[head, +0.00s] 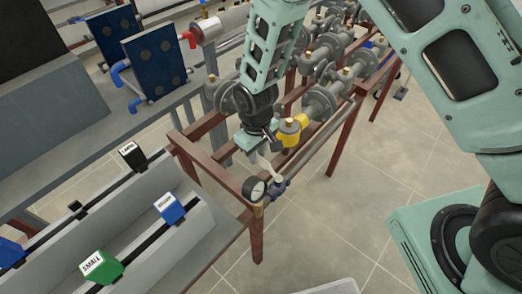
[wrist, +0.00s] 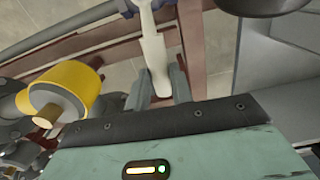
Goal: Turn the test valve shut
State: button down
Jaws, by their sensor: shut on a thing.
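The test valve (head: 277,189) is a small blue-grey body beside a round pressure gauge (head: 254,188), at the near end of the pipe rack. Its pale lever (head: 270,170) rises from the body toward my gripper (head: 260,149). In the wrist view the lever (wrist: 153,50) runs down from the top edge, and its end lies between the two fingers of my gripper (wrist: 160,85). The fingers are shut on the lever. Most of the valve body is outside the wrist view, and in the head view my wrist hides part of the grip.
A yellow fitting (head: 291,130) sits close beside my gripper; it also shows at the left of the wrist view (wrist: 75,82). Grey flanged pipes (head: 325,98) and a red-brown frame (head: 200,150) surround the arm. Grey troughs (head: 165,235) stand at the lower left. Open tiled floor lies right.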

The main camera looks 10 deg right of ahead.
jog(key=shift+s+a+n, duration=0.15)
jog(key=shift+a+n, duration=0.15)
jog(key=shift+n, duration=0.1)
jog(key=c, duration=1.2)
grip_release()
notch_tip(320, 180, up, 17)
jog(key=b, duration=0.2)
jog(key=shift+r, duration=0.2)
jog(key=s+d+r, duration=0.2)
jog(key=s, duration=0.9)
jog(key=s+d+r, duration=0.3)
jog(key=s, duration=0.7)
jog(key=shift+s+y, duration=0.3)
jog(key=shift+s, duration=0.05)
